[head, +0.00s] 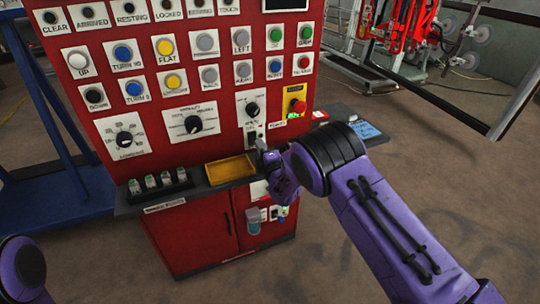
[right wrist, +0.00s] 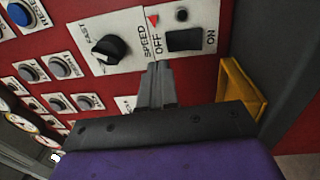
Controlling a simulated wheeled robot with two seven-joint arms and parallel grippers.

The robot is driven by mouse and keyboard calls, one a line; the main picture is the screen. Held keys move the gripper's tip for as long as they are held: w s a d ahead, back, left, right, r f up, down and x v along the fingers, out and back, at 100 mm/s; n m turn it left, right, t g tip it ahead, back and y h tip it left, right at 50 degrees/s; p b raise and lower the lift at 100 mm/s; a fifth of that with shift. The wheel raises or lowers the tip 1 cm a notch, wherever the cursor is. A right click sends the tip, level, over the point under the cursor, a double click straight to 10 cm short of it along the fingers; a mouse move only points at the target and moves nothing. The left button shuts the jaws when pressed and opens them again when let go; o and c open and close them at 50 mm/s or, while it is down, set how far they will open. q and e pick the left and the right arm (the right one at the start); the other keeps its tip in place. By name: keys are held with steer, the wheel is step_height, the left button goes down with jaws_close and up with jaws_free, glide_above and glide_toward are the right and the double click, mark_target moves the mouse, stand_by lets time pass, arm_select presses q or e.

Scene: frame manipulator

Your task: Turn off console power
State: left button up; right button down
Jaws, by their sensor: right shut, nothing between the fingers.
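The red console (head: 190,95) stands ahead with rows of labelled buttons and knobs. Its black power switch (right wrist: 184,40) sits on a white plate between the words OFF and ON in the right wrist view. In the head view the switch (head: 252,137) is partly covered by my right gripper (head: 262,146). The right gripper's narrow fingers (right wrist: 158,72) are shut and empty. Their tips lie just below the switch plate's OFF side in the right wrist view; I cannot tell whether they touch it. Only a purple piece of my left arm shows at the lower left; its gripper is out of view.
A black knob marked SPEED (right wrist: 108,48) is beside the switch. A red emergency button (head: 298,106) on a yellow plate is close to its right. A yellow tray (head: 230,170) lies on the console's ledge below. A blue frame (head: 50,130) stands left.

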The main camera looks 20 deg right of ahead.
steer(key=s+b, duration=0.1)
steer(key=s, duration=0.6)
steer(key=shift+s+a+r, duration=0.2)
steer(key=shift+s+r, duration=0.1)
steer(key=shift+w, duration=0.1)
